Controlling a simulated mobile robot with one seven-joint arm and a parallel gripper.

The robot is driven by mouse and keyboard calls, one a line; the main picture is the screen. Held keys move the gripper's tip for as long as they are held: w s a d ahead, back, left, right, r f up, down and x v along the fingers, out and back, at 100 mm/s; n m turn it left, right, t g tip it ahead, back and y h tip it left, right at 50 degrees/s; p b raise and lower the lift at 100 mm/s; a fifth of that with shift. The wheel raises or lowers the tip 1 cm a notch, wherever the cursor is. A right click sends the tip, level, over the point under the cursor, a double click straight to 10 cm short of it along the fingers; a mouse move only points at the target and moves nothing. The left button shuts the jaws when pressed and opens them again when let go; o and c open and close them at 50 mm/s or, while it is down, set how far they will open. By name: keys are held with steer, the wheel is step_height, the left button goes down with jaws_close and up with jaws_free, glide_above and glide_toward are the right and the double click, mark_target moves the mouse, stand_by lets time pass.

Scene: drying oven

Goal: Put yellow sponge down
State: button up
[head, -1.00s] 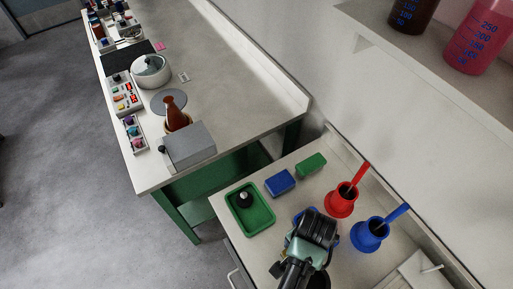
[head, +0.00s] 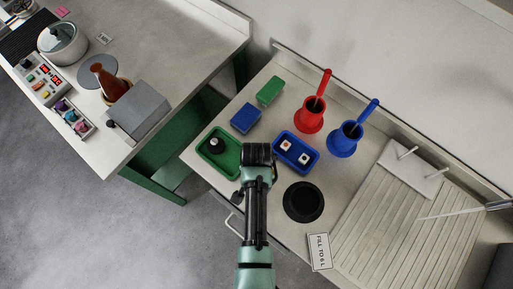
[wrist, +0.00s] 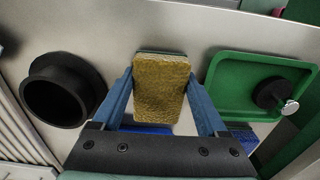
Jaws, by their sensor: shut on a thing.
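A yellow sponge (wrist: 161,88) with a paler layer at its back edge is between the two blue fingers of my gripper (wrist: 163,102) in the wrist view. The fingers are shut on its sides. The sponge is over the bare worktop, between a black round cup and a green tray; its height above the top is hard to tell. In the head view my gripper (head: 258,158) is between the green tray (head: 207,172) and the blue tray (head: 313,155). The sponge and fingertips are hidden there beneath the wrist.
The green tray holds a black-knobbed item (head: 216,145); the blue tray holds two small items. Red (head: 309,116) and blue (head: 343,139) pots hold handles. A black round cup (head: 303,202) and a grooved drainboard (head: 400,225) are right.

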steer(key=shift+f, duration=0.3)
steer(key=shift+f, duration=0.15)
steer(key=o, duration=1.1)
